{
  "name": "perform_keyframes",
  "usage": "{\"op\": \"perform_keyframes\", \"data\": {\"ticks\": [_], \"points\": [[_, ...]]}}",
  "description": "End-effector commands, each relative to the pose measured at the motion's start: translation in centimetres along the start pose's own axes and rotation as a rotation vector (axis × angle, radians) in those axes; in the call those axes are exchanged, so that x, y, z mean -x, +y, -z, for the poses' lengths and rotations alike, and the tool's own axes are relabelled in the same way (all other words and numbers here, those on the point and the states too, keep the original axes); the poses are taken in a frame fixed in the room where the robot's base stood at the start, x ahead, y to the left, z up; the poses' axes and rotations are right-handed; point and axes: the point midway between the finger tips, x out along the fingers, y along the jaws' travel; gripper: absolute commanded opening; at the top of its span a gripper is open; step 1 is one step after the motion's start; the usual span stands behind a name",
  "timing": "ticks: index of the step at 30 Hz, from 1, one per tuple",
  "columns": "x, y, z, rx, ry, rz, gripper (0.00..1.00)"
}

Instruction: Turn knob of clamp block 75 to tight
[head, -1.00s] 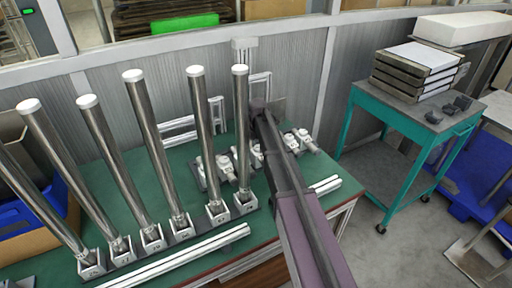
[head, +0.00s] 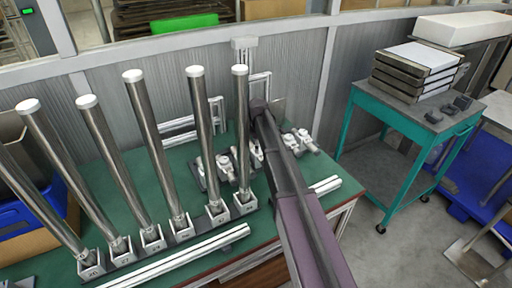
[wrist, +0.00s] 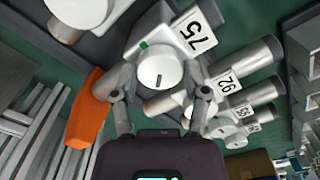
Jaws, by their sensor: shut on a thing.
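Clamp block 75 (wrist: 193,32) is at the top middle of the wrist view, with a white label reading 75. Its round white knob (wrist: 161,70) faces me and carries a short dark mark at its lower side. A green mark (wrist: 143,44) is on the block beside the knob's upper left. My gripper (wrist: 160,76) has one finger on each side of the knob and is shut on it. In the head view my arm hides the gripper and the knob.
More clamp blocks, one labelled 92 (wrist: 228,82), stand in a row beside block 75. An orange piece (wrist: 86,108) lies left of the gripper. In the head view, tall metal tubes (head: 147,155) stand left of my arm on the green bench (head: 165,170).

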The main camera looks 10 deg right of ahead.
Motion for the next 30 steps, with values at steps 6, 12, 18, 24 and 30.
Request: {"op": "perform_keyframes", "data": {"ticks": [6, 12, 18, 24, 30], "points": [[-0.01, -0.19, -0.40, -0.209, -0.010, 0.002, 0.11], [-0.02, -0.26, -0.37, -0.398, -0.010, 0.002, 0.11], [-0.02, -0.31, -0.31, -0.588, -0.010, 0.002, 0.11], [-0.02, -0.35, -0.27, -0.777, -0.010, 0.002, 0.11], [-0.02, -0.38, -0.22, -0.966, -0.010, 0.002, 0.11]]}}
